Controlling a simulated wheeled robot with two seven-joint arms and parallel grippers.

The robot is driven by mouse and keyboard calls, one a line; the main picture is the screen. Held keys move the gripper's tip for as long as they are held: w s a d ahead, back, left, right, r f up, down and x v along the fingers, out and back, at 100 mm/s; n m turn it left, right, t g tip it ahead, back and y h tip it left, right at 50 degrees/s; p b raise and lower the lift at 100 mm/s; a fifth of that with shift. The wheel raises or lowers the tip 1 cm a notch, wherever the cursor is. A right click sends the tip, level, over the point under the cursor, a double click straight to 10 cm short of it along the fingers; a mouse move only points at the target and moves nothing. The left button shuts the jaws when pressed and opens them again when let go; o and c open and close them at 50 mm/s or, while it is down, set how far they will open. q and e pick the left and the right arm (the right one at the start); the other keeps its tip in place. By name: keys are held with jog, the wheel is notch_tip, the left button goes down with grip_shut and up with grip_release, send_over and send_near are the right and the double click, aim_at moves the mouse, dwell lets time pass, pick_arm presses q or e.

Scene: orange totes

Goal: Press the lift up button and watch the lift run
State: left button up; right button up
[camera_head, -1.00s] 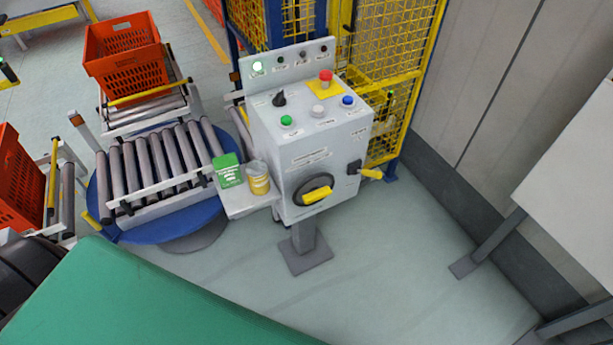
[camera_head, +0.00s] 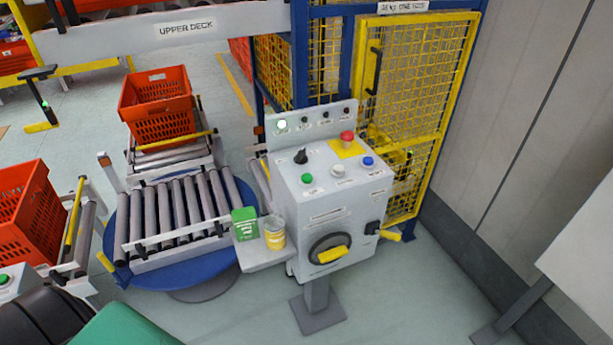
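The grey control box (camera_head: 335,205) stands on a post in the middle of the camera_head view. Its sloped top carries a green button (camera_head: 307,178), a white button (camera_head: 338,170), a blue button (camera_head: 368,161), a black selector knob (camera_head: 300,156) and a red mushroom button (camera_head: 347,137) on a yellow plate. The button labels are too small to read, so I cannot tell which one is lift up. A green-white lamp (camera_head: 282,125) is lit on the back panel. The lift cage (camera_head: 415,95) of yellow mesh stands behind the box. Neither gripper shows.
A roller turntable (camera_head: 185,212) with a blue base stands left of the box. Orange totes (camera_head: 160,105) sit on conveyors at the left. A small shelf holds a green carton (camera_head: 245,224) and a yellow-labelled jar (camera_head: 274,233).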

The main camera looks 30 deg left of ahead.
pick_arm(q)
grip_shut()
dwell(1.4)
